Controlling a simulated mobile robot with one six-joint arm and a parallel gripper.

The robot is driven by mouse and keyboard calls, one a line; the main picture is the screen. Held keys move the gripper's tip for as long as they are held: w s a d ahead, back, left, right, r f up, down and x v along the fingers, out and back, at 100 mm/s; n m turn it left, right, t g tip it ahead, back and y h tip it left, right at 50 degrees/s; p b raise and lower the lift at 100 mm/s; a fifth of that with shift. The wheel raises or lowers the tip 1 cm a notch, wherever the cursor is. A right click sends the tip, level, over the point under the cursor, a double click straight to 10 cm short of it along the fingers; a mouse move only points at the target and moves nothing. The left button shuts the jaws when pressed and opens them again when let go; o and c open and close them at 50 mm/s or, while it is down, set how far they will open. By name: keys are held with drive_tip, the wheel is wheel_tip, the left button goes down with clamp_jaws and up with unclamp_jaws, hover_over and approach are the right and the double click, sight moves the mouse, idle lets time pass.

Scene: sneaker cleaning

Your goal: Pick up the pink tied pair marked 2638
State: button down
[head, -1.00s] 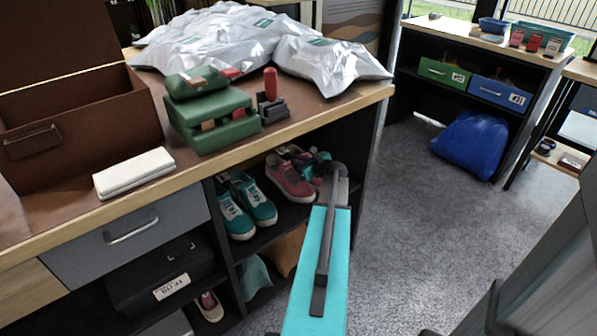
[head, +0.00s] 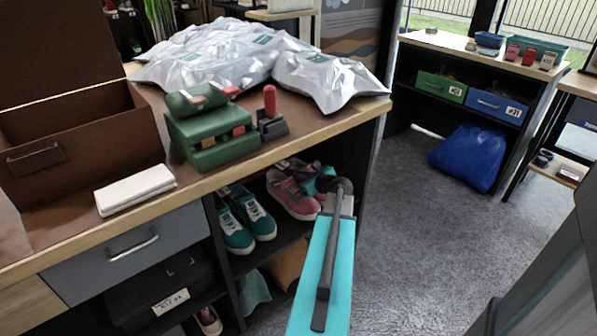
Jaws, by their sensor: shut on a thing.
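The pink pair (head: 291,192) with white soles is on the upper cubby shelf under the counter, at its right end. I cannot read any mark 2638 on it. My gripper (head: 322,180) is at the right side of the pair, shut on it. My own wrist hides most of the jaws and part of the pair. I cannot tell whether the soles still touch the shelf. A teal pair (head: 246,218) with white soles stands just left of the pink one.
The counter edge (head: 290,140) overhangs the shelf. A dark divider (head: 222,262) and the counter's right side panel (head: 367,165) flank the opening.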

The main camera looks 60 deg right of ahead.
drive_tip(key=s+a, duration=0.5)
drive_tip(key=s+a+r, duration=0.1)
drive_tip(key=s+a, duration=0.1)
drive_tip(key=shift+s+a, duration=0.15)
drive_tip(key=shift+a, duration=0.15)
drive_tip(key=shift+s, duration=0.15)
idle(0.7)
